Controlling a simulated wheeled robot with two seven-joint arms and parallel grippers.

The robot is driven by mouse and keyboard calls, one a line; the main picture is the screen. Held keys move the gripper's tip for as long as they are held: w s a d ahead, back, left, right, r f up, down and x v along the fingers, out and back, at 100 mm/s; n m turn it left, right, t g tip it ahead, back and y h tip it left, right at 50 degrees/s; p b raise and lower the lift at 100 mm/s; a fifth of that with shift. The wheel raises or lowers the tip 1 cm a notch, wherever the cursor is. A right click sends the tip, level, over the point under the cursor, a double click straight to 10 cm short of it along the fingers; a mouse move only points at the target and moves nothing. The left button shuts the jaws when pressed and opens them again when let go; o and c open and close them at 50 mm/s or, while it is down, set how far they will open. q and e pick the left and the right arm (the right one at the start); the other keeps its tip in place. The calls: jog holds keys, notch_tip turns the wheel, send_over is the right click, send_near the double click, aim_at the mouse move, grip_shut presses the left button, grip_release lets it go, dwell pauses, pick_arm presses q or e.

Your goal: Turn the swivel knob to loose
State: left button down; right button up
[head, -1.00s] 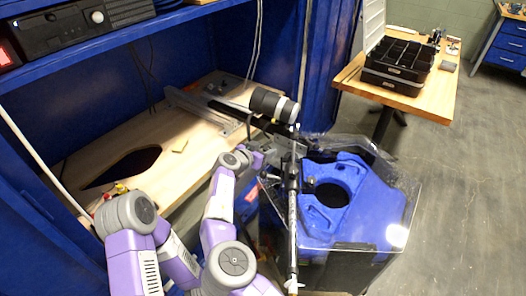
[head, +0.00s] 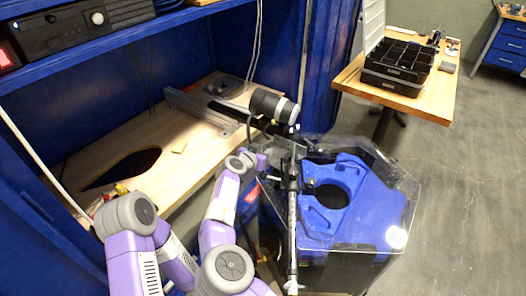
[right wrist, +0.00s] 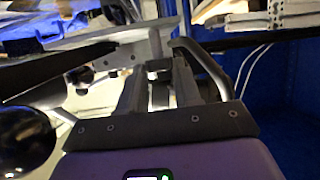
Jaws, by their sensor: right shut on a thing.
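The thruster motor (head: 272,105), a black cylinder with silver bands, sits on a metal rail at the tank's rear left. A thin upright rod (head: 292,225) with a small propeller at its bottom hangs below it. My right gripper (head: 276,158) is at the bracket just under the motor, partly hidden by its own wrist. In the right wrist view, the right gripper (right wrist: 158,78) is shut on a small dark piece (right wrist: 158,70), apparently the swivel knob. The knob's turned position cannot be read. My left gripper is not in view.
The blue tank (head: 375,205) under a clear cover stands to the right of the rod. A wooden bench (head: 200,155) in a blue cabinet lies behind my arm. Another wooden table (head: 350,85) holds a black case (head: 390,78). Open floor is at the right.

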jog(key=n+y, duration=0.1)
jog(key=y, duration=0.1)
jog(key=d+n+t+y, duration=0.1)
jog(key=n, duration=0.1)
jog(key=shift+s+y, duration=0.2)
jog(key=shift+y, duration=0.2)
jog(key=shift+d+n+y, duration=0.2)
jog(key=shift+n+y, duration=1.4)
jog(key=shift+y, duration=0.1)
jog(key=o, duration=1.1)
jog(key=shift+c, duration=0.2)
jog(key=p+v, duration=0.2)
jog(key=v, duration=0.4)
jog(key=shift+s+r, duration=0.1)
jog(key=shift+s, duration=0.15)
jog(key=shift+s+d+r, duration=0.1)
jog(key=shift+s+r, duration=0.05)
jog(key=shift+s, duration=0.35)
